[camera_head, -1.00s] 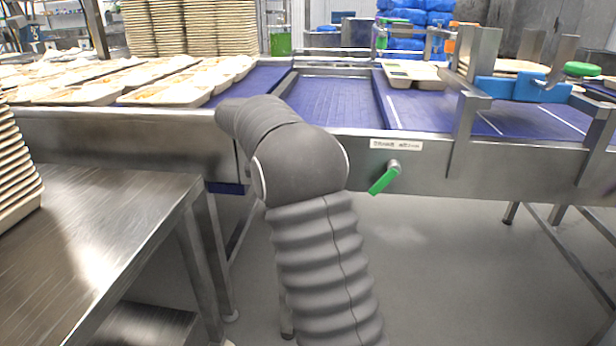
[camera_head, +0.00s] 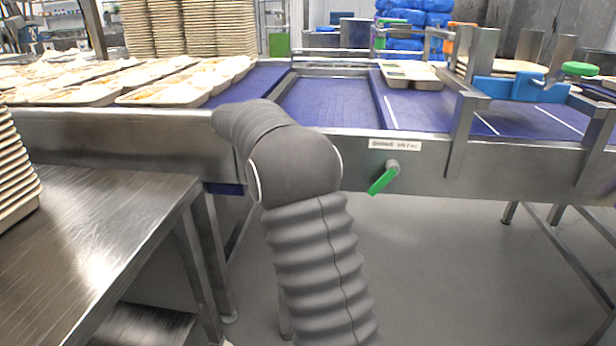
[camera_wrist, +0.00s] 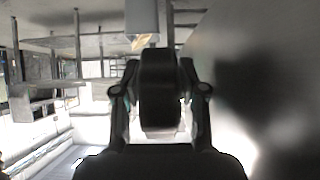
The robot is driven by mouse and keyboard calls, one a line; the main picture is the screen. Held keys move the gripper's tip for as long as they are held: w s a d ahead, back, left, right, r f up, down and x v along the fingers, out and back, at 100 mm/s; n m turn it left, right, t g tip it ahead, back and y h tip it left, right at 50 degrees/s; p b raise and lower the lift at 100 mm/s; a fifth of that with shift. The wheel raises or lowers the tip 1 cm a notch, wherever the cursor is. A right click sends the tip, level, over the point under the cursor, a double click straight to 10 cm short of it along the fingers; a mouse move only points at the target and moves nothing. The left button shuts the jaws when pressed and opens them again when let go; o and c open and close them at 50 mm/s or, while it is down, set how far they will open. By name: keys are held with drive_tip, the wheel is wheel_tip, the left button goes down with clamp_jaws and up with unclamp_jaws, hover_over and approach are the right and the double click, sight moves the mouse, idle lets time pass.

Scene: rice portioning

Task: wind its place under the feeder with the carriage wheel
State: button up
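In the wrist view a dark, thick wheel (camera_wrist: 160,92), seen nearly edge-on, stands between the two fingers of my gripper (camera_wrist: 160,75). The fingertips appear to press on it from both sides. A pale block (camera_wrist: 142,18) lies just beyond the wheel. In the head view my arm reaches to the near side of the conveyor frame (camera_head: 440,165), and the gripper and wheel are hidden there. A pale tray with compartments (camera_head: 412,84) sits on the blue belt, left of the metal brackets with a blue part (camera_head: 508,88). I cannot tell which part is the feeder.
A green-handled lever (camera_head: 384,178) sticks out of the conveyor frame right of my arm. A steel table (camera_head: 110,225) with stacked trays (camera_head: 14,175) stands at the left. Filled trays (camera_head: 175,92) cover the left belt. The floor at the right is mostly clear.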

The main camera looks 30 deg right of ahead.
drive_tip(key=v, duration=0.7)
drive_tip(key=shift+w+a+r, duration=0.1)
drive_tip(key=shift+a+r, duration=0.05)
